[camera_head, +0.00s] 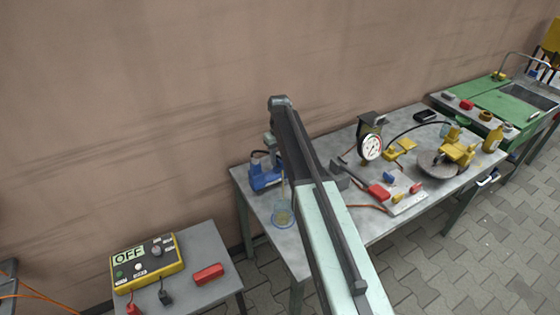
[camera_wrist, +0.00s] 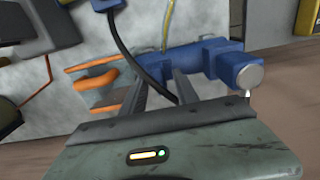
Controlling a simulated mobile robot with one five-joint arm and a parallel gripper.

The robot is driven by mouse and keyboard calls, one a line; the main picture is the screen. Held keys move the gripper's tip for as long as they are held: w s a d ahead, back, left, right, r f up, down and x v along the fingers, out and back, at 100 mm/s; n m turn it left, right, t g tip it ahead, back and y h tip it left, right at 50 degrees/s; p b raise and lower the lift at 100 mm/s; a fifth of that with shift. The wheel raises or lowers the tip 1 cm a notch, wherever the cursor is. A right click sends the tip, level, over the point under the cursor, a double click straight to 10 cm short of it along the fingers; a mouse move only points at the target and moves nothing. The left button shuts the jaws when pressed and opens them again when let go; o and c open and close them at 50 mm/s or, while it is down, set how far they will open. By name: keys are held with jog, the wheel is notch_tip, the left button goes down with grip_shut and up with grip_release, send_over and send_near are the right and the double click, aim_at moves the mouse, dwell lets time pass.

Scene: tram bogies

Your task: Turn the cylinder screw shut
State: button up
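A blue cylinder-like body (camera_wrist: 205,58) lies across the upper middle of the wrist view. It has a round silver end (camera_wrist: 250,78) at the right, which may be the cylinder screw; I cannot tell how far it is turned. My gripper (camera_wrist: 160,88) points at the blue body, left of the silver end. Its two dark fingers are apart with a gap between them, and nothing is clearly held. Whether a finger touches the body is unclear. In the head view a blue device (camera_head: 265,174) stands at the table's left end, beside my arm; my fingertips are not clear there.
The grey table (camera_head: 330,232) also bears a dial gauge (camera_head: 371,147), a clear vessel (camera_head: 283,216), and yellow and red parts. A yellow box reading OFF (camera_head: 148,264) and a red block (camera_head: 208,273) sit on a smaller left table. A dark cable (camera_wrist: 130,50) passes near the fingers.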

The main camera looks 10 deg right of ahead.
grip_shut()
jog(key=shift+m, duration=0.3)
jog(key=m, duration=0.3)
jog(key=shift+m, duration=0.4)
jog(key=m, duration=0.9)
jog(key=shift+m, duration=2.2)
